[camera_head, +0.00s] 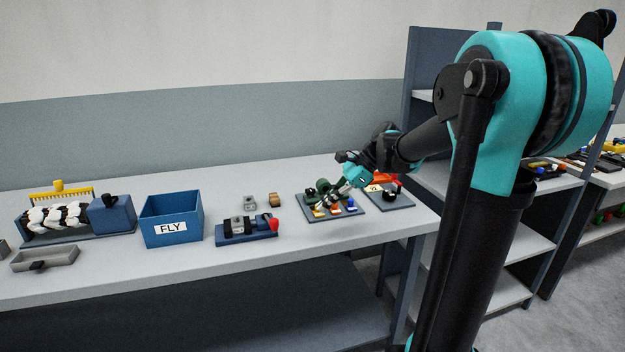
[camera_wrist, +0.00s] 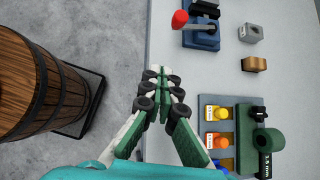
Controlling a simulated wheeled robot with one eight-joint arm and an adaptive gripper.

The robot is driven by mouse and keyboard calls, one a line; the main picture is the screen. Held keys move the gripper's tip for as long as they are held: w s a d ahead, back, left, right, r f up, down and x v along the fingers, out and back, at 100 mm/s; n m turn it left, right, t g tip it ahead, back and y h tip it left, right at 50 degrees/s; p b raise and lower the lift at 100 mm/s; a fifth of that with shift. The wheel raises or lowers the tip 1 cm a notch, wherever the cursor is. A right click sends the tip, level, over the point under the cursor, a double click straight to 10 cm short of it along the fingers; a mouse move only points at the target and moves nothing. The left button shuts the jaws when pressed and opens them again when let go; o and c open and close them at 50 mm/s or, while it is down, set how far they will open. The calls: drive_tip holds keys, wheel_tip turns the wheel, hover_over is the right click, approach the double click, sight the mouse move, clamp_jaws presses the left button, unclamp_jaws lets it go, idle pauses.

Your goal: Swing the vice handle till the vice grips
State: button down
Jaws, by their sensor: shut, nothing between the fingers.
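The vice (camera_head: 247,229) is a blue-based device on the bench with grey and black jaw blocks. Its handle ends in a red knob (camera_head: 274,224) at the vice's right end. In the wrist view the vice (camera_wrist: 203,35) is at the top, with the red knob (camera_wrist: 180,19) at its left. My gripper (camera_head: 318,208) is to the right of the vice, in front of a tray of coloured items. In the wrist view my gripper (camera_wrist: 160,78) is shut and empty, apart from the knob, near the bench edge. Whether the jaws hold anything is too small to tell.
A blue bin marked FLY (camera_head: 171,228) stands left of the vice. A grey block (camera_head: 249,202) and a brown block (camera_head: 274,199) lie behind it. A green roll (camera_wrist: 262,138) sits by coloured items on a tray. A wooden barrel (camera_wrist: 38,85) stands beside the bench.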

drive_tip(key=s+d+f+n+t+h, duration=0.4)
drive_tip(key=s+d+f+n+h, duration=0.4)
drive_tip(key=s+d+f+n, duration=0.85)
drive_tip(key=w+a+r+m+g+y, duration=0.3)
drive_tip(key=w+a+r+m+y, duration=0.1)
drive_tip(key=w+a+r+m, duration=0.5)
drive_tip(key=w+a+r+m+g+y, duration=0.35)
drive_tip(key=w+a+r+m, duration=0.45)
drive_tip(key=w, duration=0.4)
drive_tip(key=s+a+f, duration=0.2)
drive_tip(key=a+f, duration=0.3)
drive_tip(key=a, duration=0.5)
drive_tip(key=shift+s+f+n+t+y, duration=0.25)
drive_tip(key=shift+f+n+t+y, duration=0.1)
drive_tip(key=shift+t+y, duration=0.1)
drive_tip(key=shift+a, duration=0.1)
